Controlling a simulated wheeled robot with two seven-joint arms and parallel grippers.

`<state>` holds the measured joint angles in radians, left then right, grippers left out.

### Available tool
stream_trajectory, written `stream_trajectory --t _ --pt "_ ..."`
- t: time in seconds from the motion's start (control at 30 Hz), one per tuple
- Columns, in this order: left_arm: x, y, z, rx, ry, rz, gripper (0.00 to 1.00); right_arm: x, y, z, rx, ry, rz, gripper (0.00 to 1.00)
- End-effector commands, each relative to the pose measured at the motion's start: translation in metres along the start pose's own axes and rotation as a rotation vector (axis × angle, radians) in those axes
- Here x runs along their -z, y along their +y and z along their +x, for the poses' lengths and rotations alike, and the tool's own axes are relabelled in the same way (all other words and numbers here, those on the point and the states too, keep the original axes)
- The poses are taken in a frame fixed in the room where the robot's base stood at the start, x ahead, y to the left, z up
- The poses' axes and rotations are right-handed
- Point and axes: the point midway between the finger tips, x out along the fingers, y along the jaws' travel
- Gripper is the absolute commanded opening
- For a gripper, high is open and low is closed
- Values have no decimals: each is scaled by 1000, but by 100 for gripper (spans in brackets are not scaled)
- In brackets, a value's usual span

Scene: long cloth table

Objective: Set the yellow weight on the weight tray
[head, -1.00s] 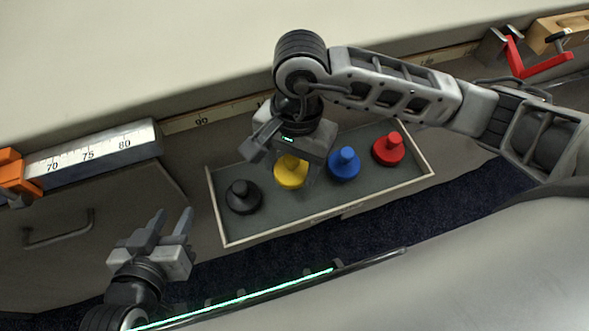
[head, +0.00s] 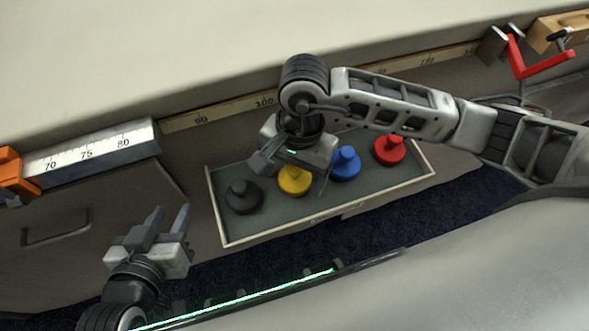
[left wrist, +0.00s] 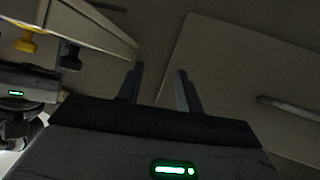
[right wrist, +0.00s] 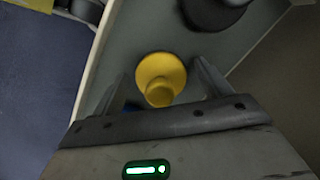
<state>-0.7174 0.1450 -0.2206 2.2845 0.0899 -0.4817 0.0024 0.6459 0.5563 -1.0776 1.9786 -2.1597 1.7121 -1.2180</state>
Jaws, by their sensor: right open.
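I cannot make out a separate weight tray.
A red weight (head: 389,149) stands at the drawer's right end. Above the drawer runs the table edge with a ruler strip (head: 190,120), a metal scale block (head: 95,150) and an orange piece (head: 10,165). A red clamp (head: 535,62) is at the upper right.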

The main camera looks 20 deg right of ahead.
Motion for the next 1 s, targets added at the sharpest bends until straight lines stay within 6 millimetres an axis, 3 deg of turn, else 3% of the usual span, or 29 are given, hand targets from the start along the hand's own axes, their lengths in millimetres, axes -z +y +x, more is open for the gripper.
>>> stream_trajectory --t 0.17,0.63,0.8,1.0 --pt "3 1 -2 -1 -2 -2 36 0 -1 -12 3 1 0 77" --pt "-2 1 -2 0 -20 -5 36 0 -1 -105 3 4 -1 77" --pt "-1 1 -2 1 -20 -7 36 0 0 -120 1 1 0 77" --pt "-1 1 -2 1 -19 -8 36 0 0 -123 -1 0 0 77"
